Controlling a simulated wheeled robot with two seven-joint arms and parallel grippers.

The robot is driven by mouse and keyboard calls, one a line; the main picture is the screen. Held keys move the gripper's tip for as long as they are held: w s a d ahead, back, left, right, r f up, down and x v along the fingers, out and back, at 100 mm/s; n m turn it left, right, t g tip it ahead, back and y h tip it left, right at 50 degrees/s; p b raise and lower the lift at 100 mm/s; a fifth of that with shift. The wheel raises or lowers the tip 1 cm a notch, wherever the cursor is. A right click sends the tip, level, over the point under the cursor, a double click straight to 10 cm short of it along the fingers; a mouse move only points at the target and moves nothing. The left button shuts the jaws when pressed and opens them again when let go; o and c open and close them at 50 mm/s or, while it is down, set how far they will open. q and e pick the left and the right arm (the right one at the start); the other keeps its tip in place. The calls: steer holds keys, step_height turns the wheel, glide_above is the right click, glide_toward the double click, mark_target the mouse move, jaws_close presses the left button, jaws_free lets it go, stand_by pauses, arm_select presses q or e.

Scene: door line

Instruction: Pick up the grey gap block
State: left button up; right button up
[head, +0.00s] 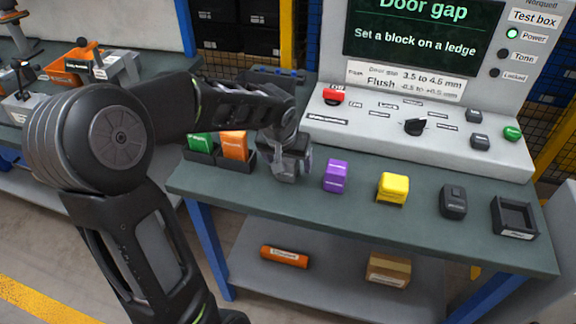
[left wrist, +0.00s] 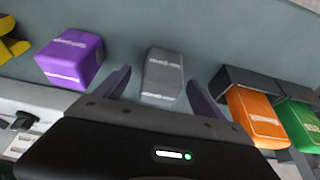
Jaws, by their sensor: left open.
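The grey gap block (left wrist: 162,72) lies on the green-grey bench top. In the left wrist view it shows between the two fingers of my left gripper (head: 288,166), with bare bench visible on both sides of it. The gripper is open, pointing down at the block, and the fingers look apart from its sides. In the head view the gripper covers most of the block, so its exact height over the bench is hard to tell. My right gripper is not in view.
A purple block (head: 336,176) and a yellow block (head: 393,188) stand to the right. Green (head: 201,143) and orange (head: 235,145) blocks sit in dark holders to the left. A dark device (head: 453,201) and an empty black tray (head: 514,217) are further right. The test box (head: 430,135) stands behind.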

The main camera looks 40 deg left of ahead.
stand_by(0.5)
arm_select(q)
steer(key=c, duration=1.7)
steer(key=shift+r, duration=0.1)
step_height(320, 180, up, 10)
stand_by(0.3)
